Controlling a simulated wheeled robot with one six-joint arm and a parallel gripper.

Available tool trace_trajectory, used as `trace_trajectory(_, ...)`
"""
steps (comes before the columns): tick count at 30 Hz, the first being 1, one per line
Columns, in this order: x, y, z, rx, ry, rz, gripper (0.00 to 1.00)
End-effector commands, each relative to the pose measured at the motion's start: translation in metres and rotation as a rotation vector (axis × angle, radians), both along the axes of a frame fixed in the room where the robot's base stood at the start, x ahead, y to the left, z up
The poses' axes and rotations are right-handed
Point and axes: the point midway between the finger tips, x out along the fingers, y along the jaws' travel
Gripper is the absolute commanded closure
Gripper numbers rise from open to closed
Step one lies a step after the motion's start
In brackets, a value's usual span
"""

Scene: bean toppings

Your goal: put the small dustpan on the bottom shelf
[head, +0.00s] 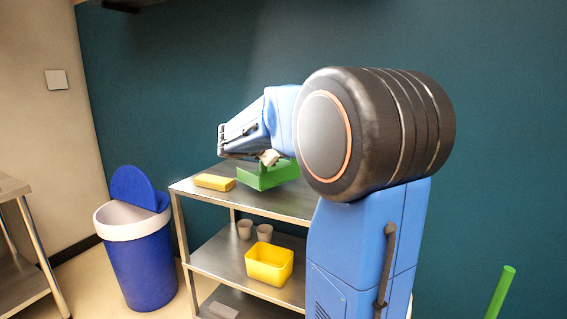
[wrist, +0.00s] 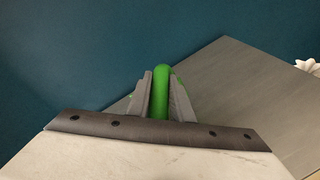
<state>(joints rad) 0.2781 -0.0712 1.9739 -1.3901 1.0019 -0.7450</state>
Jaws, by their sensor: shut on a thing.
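The small green dustpan (head: 266,176) is at the top level of the metal shelf unit, beside a yellow block. I cannot tell whether it touches the top shelf or hangs just above it. My gripper (head: 268,158) is shut on its green handle, which shows between the two fingers in the wrist view (wrist: 162,92). The bottom shelf (head: 254,305) shows at the lower edge of the head view, partly hidden by my arm.
A yellow block (head: 214,182) lies on the top shelf (head: 255,201). Two cups (head: 245,229) and a yellow bin (head: 269,264) stand on the middle shelf. A pale item (head: 223,310) lies on the bottom shelf. A blue trash can (head: 142,255) stands left of the unit.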

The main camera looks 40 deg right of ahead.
Motion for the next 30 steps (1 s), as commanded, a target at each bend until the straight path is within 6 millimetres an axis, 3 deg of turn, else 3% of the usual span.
trace_trajectory(10, 0.0, 0.0, -0.035, 0.0, 0.002, 0.0, 1.0)
trace_trajectory(20, 0.0, 0.0, -0.038, -0.001, 0.0, 0.001, 1.0)
trace_trajectory(21, 0.0, 0.0, -0.039, 0.0, 0.0, 0.0, 0.78)
trace_trajectory(23, 0.0, 0.0, -0.039, -0.001, 0.0, 0.001, 0.64)
trace_trajectory(30, 0.0, 0.0, -0.039, 0.0, 0.0, 0.0, 0.62)
